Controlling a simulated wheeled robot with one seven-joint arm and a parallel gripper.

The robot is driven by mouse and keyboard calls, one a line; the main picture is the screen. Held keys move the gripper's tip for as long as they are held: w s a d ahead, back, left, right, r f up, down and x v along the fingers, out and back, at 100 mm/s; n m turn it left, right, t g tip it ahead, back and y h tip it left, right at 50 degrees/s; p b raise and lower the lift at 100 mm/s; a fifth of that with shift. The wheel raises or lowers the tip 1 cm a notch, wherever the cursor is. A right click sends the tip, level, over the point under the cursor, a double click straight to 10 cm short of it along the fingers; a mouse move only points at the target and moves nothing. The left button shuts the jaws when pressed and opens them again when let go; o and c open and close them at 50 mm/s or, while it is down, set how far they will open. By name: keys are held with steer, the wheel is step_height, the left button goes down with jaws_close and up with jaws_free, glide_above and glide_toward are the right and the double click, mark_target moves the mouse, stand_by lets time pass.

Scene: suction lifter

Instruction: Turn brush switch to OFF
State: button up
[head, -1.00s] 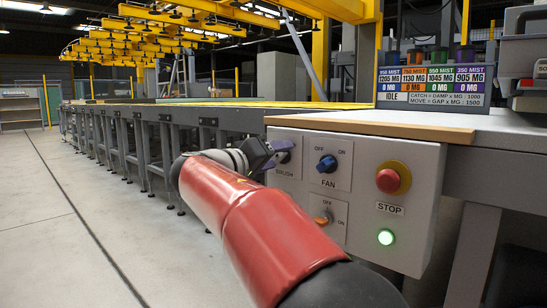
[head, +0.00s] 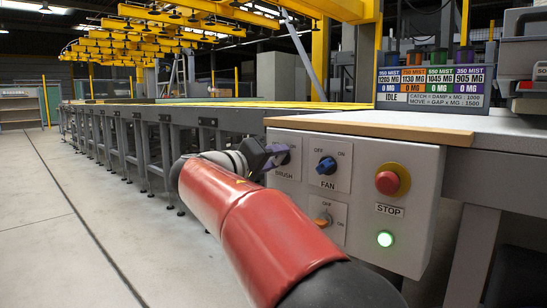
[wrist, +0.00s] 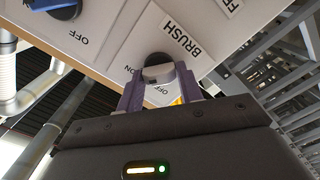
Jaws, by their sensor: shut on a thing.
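The brush switch is a small dark knob on a pale plate (head: 291,170) at the upper left of the grey control box (head: 400,240). In the head view my gripper (head: 278,157) covers most of it. In the wrist view the brush knob (wrist: 158,68) sits between the two purple fingers of my gripper (wrist: 160,88), which is shut on it. The BRUSH label is beside the knob. An ON mark shows by the left finger; I cannot tell the knob's exact setting.
The blue fan switch (head: 327,165) is just right of the brush plate, and an orange switch (head: 323,219) is below it. Open floor lies to the left.

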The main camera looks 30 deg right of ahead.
steer(key=n+p, duration=0.4)
steer(key=n, duration=0.5)
steer(key=n+p, duration=0.3)
steer(key=n, duration=0.1)
steer(key=shift+p, duration=0.4)
steer(key=shift+f+n+p, duration=0.2)
steer(key=shift+n+p, duration=0.95)
steer(key=shift+n, duration=0.55)
steer(key=shift+f, duration=0.1)
steer(key=o, duration=1)
steer(key=shift+c, duration=0.2)
